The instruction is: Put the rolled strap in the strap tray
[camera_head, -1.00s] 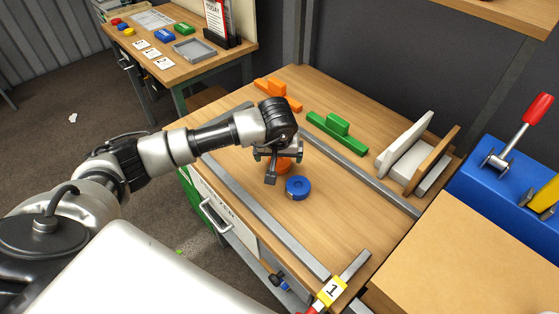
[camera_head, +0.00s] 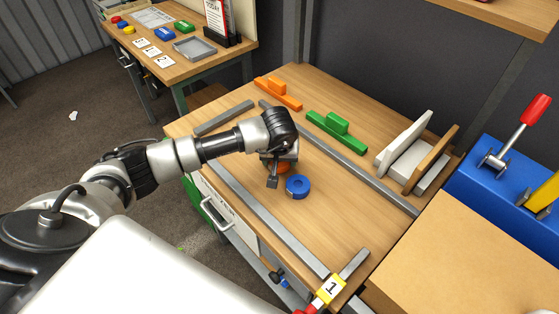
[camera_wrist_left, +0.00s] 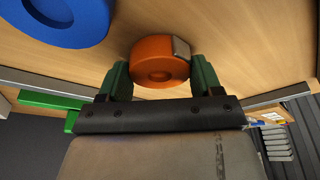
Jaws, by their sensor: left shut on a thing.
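An orange rolled strap (camera_head: 284,169) stands on the wooden bench, partly hidden behind my left gripper (camera_head: 277,172). In the left wrist view the orange roll (camera_wrist_left: 158,62) sits between the two green fingers of my left gripper (camera_wrist_left: 160,80), which is shut on it. A buckle-like metal piece shows on its right side. A blue roll (camera_head: 297,187) lies on the bench just right of the gripper and also shows in the left wrist view (camera_wrist_left: 68,18). A grey tray (camera_head: 195,48), which may be the strap tray, lies on the far table. My right gripper is not visible.
Grey rails (camera_head: 272,236) edge the bench. An orange block (camera_head: 277,94) and a green block (camera_head: 336,132) stand at its back. Upright white and wooden boards (camera_head: 404,143) stand at the right. The bench right of the blue roll is clear.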

